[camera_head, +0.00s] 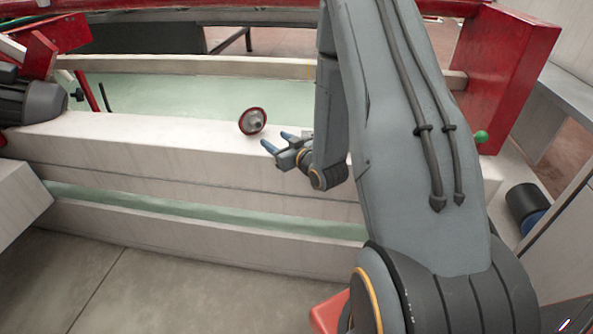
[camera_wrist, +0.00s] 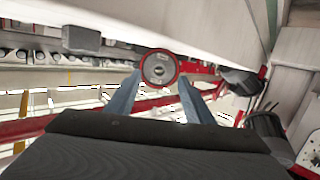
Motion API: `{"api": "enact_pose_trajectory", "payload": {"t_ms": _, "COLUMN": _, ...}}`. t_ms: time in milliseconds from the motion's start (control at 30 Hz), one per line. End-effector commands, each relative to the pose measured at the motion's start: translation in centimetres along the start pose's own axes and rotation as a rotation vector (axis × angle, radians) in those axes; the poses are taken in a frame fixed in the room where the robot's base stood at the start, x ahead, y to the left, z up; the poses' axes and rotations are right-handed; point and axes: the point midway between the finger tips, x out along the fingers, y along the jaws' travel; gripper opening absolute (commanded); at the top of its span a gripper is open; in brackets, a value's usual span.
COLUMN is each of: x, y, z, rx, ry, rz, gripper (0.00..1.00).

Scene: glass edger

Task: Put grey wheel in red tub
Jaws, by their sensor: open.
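The grey wheel (camera_head: 254,123) has a round face with a red rim and a grey hub. It is at the top of the pale beam, its face tilted toward my gripper. My gripper (camera_head: 277,141) is open and empty, just right of the wheel and slightly lower in the head view, with a small gap between them. In the wrist view the wheel (camera_wrist: 159,67) shows face-on, ahead of and between the two blue-grey fingertips. A red piece (camera_head: 327,313) shows at the bottom, partly hidden by my arm; I cannot tell whether it is the red tub.
The long pale beam (camera_head: 150,150) runs across the view, with a greenish surface (camera_head: 170,95) behind it. A red post (camera_head: 505,65) stands at right, with a green knob (camera_head: 481,137) near it. A dark motor-like part (camera_head: 30,103) is at far left. Floor is open at lower left.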

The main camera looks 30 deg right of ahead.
Motion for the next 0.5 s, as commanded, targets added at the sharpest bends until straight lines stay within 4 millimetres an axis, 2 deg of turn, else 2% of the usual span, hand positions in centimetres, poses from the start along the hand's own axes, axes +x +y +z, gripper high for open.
{"api": "enact_pose_trajectory", "payload": {"t_ms": 33, "x": 0.1, "y": 0.0, "z": -0.9, "rx": -0.014, "ry": -0.059, "rz": 0.011, "gripper": 0.47}}
{"api": "enact_pose_trajectory", "payload": {"t_ms": 133, "x": -0.7, "y": 0.2, "z": -1.3, "rx": -0.026, "ry": -0.21, "rz": 0.043, "gripper": 0.47}}
{"api": "enact_pose_trajectory", "payload": {"t_ms": 267, "x": -3.1, "y": 0.1, "z": -1.8, "rx": -0.023, "ry": -0.405, "rz": 0.086, "gripper": 0.47}}
{"api": "enact_pose_trajectory", "payload": {"t_ms": 367, "x": -5.9, "y": -0.3, "z": -2.1, "rx": -0.006, "ry": -0.552, "rz": 0.117, "gripper": 0.47}}
{"api": "enact_pose_trajectory", "payload": {"t_ms": 500, "x": -11.1, "y": -1.6, "z": -2.7, "rx": 0.035, "ry": -0.755, "rz": 0.152, "gripper": 0.47}}
